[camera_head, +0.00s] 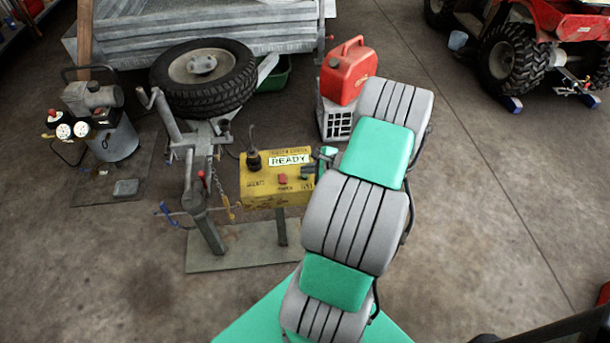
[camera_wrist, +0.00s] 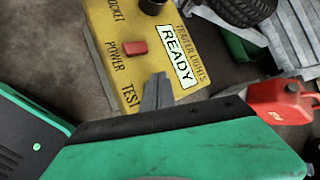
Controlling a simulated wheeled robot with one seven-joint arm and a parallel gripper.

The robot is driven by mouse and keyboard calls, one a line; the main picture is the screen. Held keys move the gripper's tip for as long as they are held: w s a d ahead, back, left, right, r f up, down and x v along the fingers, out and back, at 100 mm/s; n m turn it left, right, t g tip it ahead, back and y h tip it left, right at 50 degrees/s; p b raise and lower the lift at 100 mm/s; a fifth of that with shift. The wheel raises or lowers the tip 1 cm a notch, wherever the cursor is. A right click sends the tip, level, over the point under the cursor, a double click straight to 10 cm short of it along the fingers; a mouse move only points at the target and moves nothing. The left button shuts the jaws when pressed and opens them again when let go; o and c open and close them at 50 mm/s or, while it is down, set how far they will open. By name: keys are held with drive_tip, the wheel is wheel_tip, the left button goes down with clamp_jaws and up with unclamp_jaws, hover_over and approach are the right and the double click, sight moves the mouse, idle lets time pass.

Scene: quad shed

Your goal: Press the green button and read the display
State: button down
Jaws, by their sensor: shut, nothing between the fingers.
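A yellow test box (camera_head: 262,190) stands on a post; it also fills the upper middle of the wrist view (camera_wrist: 107,38). Its white display (camera_head: 290,160) reads READY, and the same word shows on the display in the wrist view (camera_wrist: 175,57). A red button (camera_wrist: 134,47) sits by the word POWER. My gripper (camera_wrist: 158,88) is shut and empty, its fingertips over the box face beside the word TEST. I cannot tell whether the fingertips touch the box.
A black plug (camera_head: 254,160) stands at the socket on the box. A trailer hitch post (camera_head: 200,195) with a chain is close to its left. A red fuel can (camera_head: 348,70) on a white crate stands behind. A spare wheel (camera_head: 203,75) lies behind left.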

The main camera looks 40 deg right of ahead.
sight(307, 177)
drive_tip(key=shift+f+b, duration=0.3)
drive_tip(key=shift+f, duration=0.35)
idle(0.5)
drive_tip(key=shift+r+p, duration=0.8)
drive_tip(key=shift+r, duration=0.1)
wheel_tip(307, 177, up, 5)
drive_tip(key=p, duration=0.4)
drive_tip(key=shift+r, duration=0.1)
idle(0.6)
